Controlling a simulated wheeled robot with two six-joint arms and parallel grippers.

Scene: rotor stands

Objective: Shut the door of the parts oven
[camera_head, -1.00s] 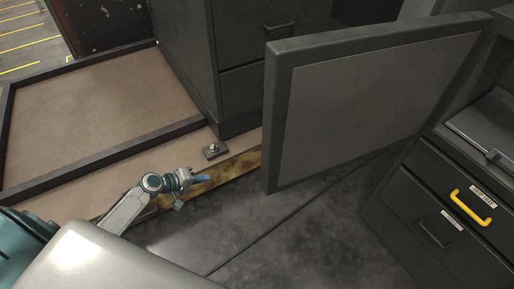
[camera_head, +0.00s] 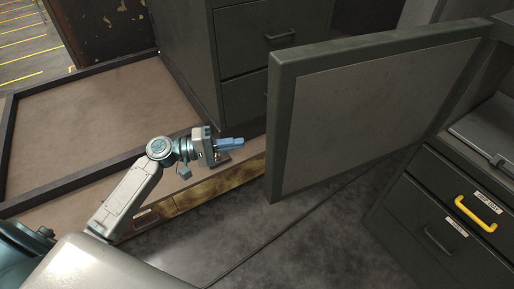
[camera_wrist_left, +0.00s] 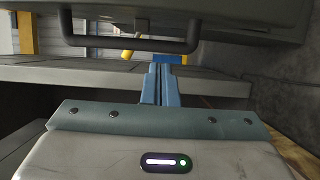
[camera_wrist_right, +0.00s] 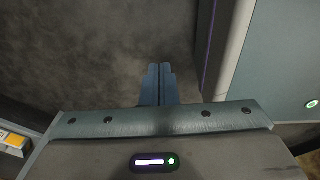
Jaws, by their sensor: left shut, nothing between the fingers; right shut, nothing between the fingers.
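The oven door (camera_head: 380,110), a grey panel in a dark green frame, stands wide open in the head view. Its right side meets the dark cabinet at the right, and its free edge points left. My left gripper (camera_head: 232,143) is shut and empty, a little left of the free edge and apart from it. It also shows in the left wrist view (camera_wrist_left: 163,78), below a dark bar handle (camera_wrist_left: 130,45); I cannot tell what that handle belongs to. My right gripper (camera_wrist_right: 159,80) is shut and empty over dark floor, outside the head view.
A drawer cabinet (camera_head: 470,225) with a yellow handle (camera_head: 475,212) stands at the right. Another dark drawer cabinet (camera_head: 235,60) stands behind my left gripper. A low tray-like platform (camera_head: 80,116) with a raised rim lies at the left. Floor below the door is clear except for a thin cable.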

